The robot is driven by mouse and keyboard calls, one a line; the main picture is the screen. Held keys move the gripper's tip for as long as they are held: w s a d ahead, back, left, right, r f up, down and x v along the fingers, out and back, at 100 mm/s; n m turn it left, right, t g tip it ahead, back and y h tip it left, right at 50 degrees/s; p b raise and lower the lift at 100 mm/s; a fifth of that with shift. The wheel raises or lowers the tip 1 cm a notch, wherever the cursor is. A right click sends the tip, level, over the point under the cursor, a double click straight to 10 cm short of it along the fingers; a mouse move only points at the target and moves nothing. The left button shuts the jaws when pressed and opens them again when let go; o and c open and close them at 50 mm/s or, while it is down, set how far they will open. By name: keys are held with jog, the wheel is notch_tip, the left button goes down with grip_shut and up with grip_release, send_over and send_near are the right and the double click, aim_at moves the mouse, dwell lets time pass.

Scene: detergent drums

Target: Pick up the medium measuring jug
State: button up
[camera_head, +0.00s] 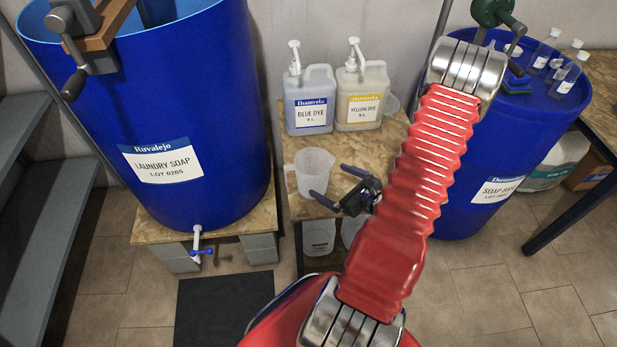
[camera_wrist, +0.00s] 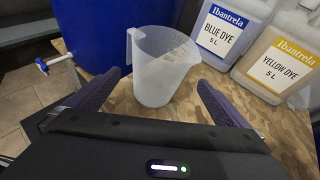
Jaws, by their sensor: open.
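A translucent white measuring jug (camera_head: 315,170) stands upright on the wooden-topped stand, in front of the dye jugs. In the wrist view the jug (camera_wrist: 160,70) stands ahead of my gripper, with its handle toward the left. My gripper (camera_head: 327,180) is open and empty, at the jug's near right side in the head view. In the wrist view the dark fingers of my gripper (camera_wrist: 158,82) point at the jug, one tip on either side of its lower part. I cannot tell whether either finger touches it.
A blue dye jug (camera_head: 310,100) and a yellow dye jug (camera_head: 362,97) stand behind. More translucent containers (camera_head: 318,237) sit below the stand top; another (camera_head: 392,104) is partly hidden behind the yellow dye. Blue drums stand left (camera_head: 190,100) and right (camera_head: 480,150).

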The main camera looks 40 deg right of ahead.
aim_at(325, 179)
jog(key=shift+x, duration=2.9)
jog(key=shift+f, duration=0.1)
jog(key=shift+x, duration=2.6)
jog(key=shift+c, duration=0.4)
jog(key=c, duration=0.9)
